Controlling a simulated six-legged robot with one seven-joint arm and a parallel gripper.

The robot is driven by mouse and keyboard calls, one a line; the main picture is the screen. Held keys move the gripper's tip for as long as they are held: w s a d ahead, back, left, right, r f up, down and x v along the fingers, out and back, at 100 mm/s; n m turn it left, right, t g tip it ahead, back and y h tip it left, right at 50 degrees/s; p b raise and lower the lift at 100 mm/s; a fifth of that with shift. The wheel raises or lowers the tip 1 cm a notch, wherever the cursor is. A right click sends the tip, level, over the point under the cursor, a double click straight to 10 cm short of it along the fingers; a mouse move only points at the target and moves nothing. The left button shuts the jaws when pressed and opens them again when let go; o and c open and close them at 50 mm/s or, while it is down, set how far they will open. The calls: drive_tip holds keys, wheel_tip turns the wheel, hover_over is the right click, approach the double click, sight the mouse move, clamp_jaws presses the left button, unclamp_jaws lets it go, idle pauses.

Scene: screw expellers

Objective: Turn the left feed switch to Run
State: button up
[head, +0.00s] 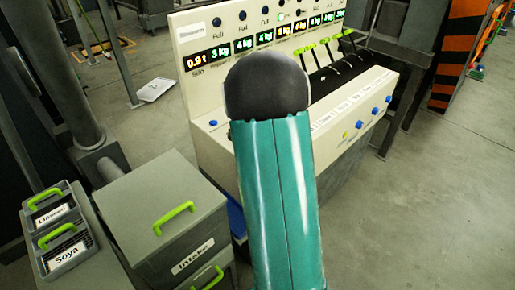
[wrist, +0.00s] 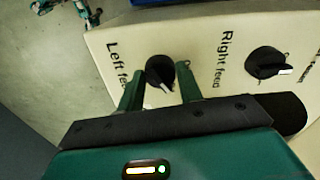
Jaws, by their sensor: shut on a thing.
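The left feed switch (wrist: 159,70) is a round black knob with a pale pointer mark, on a cream panel (wrist: 200,45) beside the words "Left feed". Its mark points toward the bottom of the wrist view, slightly right. My gripper (wrist: 160,74) has one green finger on each side of this knob and is shut on it. The position words around the knob are hidden or too small to read. In the head view my arm covers the gripper and the switch.
The right feed knob (wrist: 266,63) is close to the right of my gripper. In the head view a console (head: 205,85) with lit displays and green-topped levers (head: 325,50) stands behind my arm. A grey Intake cabinet (head: 165,220) and Linseed and Soya bins (head: 60,230) stand left.

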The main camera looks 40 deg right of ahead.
idle(0.3)
drive_tip(key=o, duration=1)
drive_tip(key=shift+r, duration=0.1)
wheel_tip(320, 180, up, 14)
drive_tip(key=shift+f, duration=0.15)
